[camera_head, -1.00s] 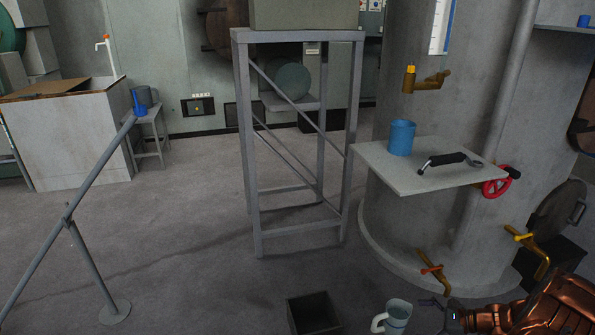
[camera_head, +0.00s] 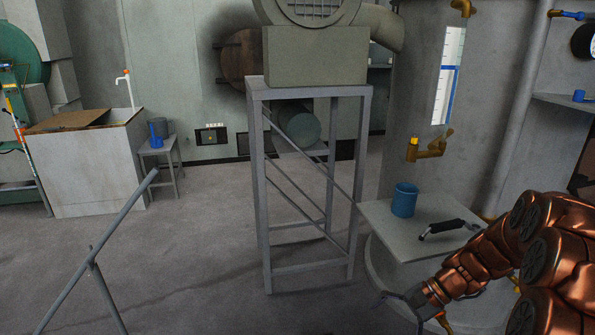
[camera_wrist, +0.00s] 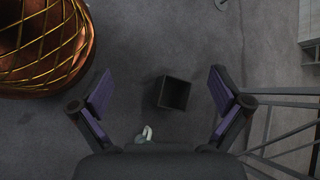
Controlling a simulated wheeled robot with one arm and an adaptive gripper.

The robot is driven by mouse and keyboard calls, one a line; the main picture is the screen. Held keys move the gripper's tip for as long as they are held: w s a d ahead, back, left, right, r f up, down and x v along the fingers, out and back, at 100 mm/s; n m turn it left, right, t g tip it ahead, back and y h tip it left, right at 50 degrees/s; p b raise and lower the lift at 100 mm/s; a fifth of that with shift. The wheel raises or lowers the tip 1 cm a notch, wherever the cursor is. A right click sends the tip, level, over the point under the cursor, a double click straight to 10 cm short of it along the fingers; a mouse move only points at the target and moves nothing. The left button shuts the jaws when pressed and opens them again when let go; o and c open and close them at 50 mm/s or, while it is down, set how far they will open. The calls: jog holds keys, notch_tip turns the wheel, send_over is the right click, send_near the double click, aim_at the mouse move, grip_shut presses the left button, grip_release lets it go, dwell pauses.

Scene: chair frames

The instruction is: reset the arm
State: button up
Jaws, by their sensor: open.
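My copper arm reaches in from the right edge of the head view. My gripper (camera_head: 402,305) is low in that view, in front of the grey cylinder and below its shelf. In the wrist view my gripper (camera_wrist: 162,84) points down at the floor, its two purple-padded fingers wide apart. Nothing is between them at finger height. A dark open box (camera_wrist: 173,93) stands on the floor below, and a pale mug (camera_wrist: 144,134) shows just past the gripper body, partly hidden.
A slanted pole (camera_head: 118,225) stands at left. The floor between is open.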

jog(key=s+a+r+n+h+p, duration=0.2)
jog(key=s+r+n+h+p, duration=0.7)
jog(key=s+r+p, duration=1)
jog(key=s+r+n, duration=0.1)
jog(key=s+r, duration=0.7)
jog(key=r, duration=0.4)
jog(key=shift+s+a+g+p, duration=0.2)
jog(key=shift+s+g+p, duration=0.05)
jog(key=shift+g+p, duration=0.05)
